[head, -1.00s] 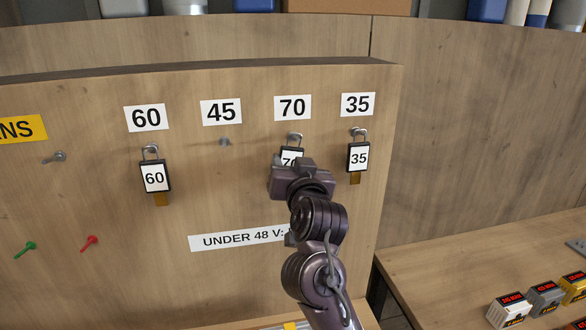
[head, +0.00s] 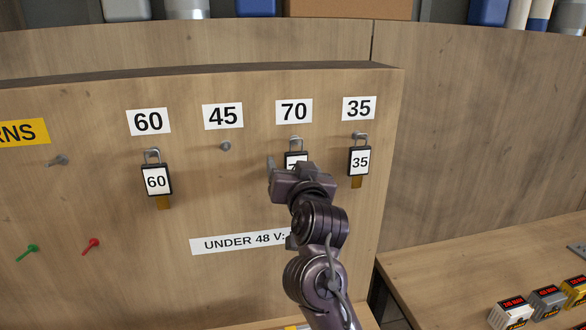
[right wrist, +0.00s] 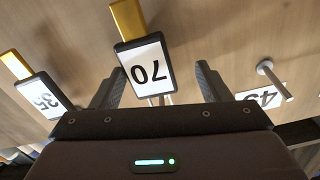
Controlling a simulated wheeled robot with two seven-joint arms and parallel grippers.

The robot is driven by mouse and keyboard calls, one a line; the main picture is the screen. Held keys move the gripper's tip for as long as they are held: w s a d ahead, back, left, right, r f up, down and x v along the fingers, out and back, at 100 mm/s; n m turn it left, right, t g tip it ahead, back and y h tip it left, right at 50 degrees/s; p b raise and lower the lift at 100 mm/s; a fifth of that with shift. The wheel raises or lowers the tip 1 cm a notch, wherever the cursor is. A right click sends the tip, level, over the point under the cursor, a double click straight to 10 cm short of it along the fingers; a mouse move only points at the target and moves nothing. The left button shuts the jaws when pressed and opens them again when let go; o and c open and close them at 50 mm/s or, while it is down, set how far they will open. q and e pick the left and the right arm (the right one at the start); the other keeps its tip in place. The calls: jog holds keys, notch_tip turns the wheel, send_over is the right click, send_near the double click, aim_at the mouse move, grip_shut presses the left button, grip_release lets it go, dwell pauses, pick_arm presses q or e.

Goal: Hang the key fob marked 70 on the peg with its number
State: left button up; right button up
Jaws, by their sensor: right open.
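The fob marked 70 (head: 297,157) hangs by its metal loop on the peg (head: 296,142) under the label 70 (head: 294,111). My right gripper (head: 287,166) is in front of it and hides its lower part in the head view. In the right wrist view, the fob 70 (right wrist: 146,62) shows upside down between the two spread fingers (right wrist: 160,85), with gaps on both sides. My right gripper is open and holds nothing. My left gripper is not in view.
Fob 60 (head: 156,181) and fob 35 (head: 360,161) hang under their own labels. The peg under 45 (head: 225,146) is bare. A green peg (head: 28,253) and a red peg (head: 91,246) are at lower left. Small boxes (head: 511,311) stand on the right bench.

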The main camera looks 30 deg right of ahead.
jog(key=v, duration=0.8)
jog(key=shift+f, duration=0.1)
